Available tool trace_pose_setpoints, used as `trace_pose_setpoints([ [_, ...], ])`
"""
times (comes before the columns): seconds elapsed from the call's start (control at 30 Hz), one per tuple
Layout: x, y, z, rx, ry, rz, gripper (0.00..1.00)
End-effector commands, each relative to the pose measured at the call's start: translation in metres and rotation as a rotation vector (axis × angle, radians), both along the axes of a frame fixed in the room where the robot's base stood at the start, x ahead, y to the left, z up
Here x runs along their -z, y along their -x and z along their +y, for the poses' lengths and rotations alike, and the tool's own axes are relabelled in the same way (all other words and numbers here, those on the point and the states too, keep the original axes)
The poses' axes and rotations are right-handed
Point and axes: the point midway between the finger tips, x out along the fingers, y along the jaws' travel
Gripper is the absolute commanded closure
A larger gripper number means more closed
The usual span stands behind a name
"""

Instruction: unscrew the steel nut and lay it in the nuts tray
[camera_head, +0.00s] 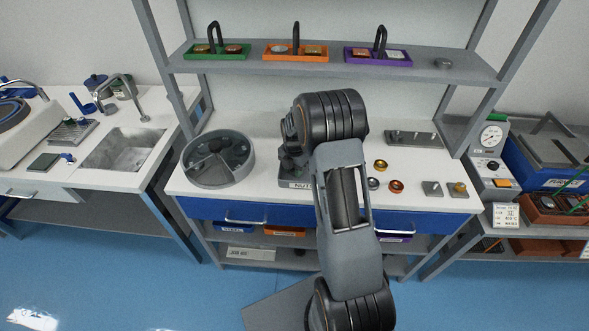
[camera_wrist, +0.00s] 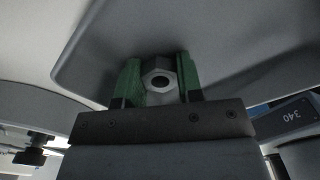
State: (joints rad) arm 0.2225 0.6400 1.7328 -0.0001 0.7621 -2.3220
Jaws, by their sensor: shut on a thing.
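In the wrist view my gripper (camera_wrist: 158,76) is shut on the steel nut (camera_wrist: 157,67), a grey six-sided nut with a dark round hole facing the camera. The nut sits between the two green finger pads. A grey surface with a rounded corner lies behind it; I cannot tell how far off it is. In the head view my own arm hides the gripper and the nut. The nuts tray (camera_head: 291,184), a grey thing with a label starting "NUT", stands on the white bench. My arm covers its right part.
A round grey divided tray (camera_head: 190,176) stands at the bench's left. Right of my arm lie a brass ring (camera_head: 380,165), a steel ring (camera_head: 374,183) and a copper ring (camera_head: 396,186), near small grey blocks (camera_head: 431,187). A shelf (camera_head: 345,68) with coloured trays runs above.

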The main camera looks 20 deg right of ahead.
Motion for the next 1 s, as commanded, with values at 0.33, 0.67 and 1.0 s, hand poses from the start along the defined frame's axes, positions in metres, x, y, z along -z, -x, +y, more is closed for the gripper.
trace_pose_setpoints([
  [0.33, 0.009, 0.005, 0.001, 0.0, -0.003, 0.017, 0.39],
  [0.67, 0.003, 0.005, 0.0, 0.001, -0.002, 0.018, 0.36],
  [1.0, -0.04, 0.002, 0.004, -0.006, -0.001, 0.003, 0.36],
])
